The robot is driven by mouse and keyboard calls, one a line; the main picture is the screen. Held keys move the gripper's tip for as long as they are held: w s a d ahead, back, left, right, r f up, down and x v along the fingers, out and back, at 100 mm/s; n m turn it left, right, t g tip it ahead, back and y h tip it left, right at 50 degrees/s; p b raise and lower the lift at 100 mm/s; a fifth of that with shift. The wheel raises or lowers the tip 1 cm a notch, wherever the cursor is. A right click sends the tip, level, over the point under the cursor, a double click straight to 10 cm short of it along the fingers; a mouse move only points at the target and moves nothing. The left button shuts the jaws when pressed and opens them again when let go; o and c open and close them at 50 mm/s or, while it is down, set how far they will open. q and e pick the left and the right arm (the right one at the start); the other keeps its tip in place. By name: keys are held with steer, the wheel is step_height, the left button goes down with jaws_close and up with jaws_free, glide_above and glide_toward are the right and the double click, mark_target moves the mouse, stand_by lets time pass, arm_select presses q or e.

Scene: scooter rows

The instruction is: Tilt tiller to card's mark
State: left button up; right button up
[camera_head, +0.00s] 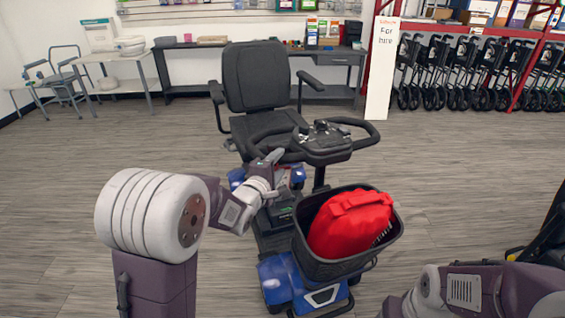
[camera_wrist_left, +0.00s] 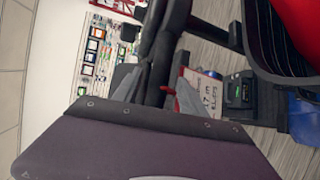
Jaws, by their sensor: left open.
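A blue mobility scooter with a black seat (camera_head: 257,78) stands ahead of me. Its tiller (camera_head: 322,142) has a dark control head with loop handlebars and leans toward the seat. A pale card (camera_wrist_left: 207,100) with dark print shows in the left wrist view; its mark is too small to read. My left gripper (camera_head: 268,163) is beside the tiller, just left of the control head. In the left wrist view its fingers (camera_wrist_left: 155,88) are apart, with a dark bar of the tiller between or just beyond them; contact cannot be told. My right gripper is out of view.
A black basket (camera_head: 347,265) with a red bag (camera_head: 350,222) hangs at the scooter's front, close to my left arm.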

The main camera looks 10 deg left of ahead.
arm_select(q)
steer(key=shift+x, duration=1.9)
jaws_close()
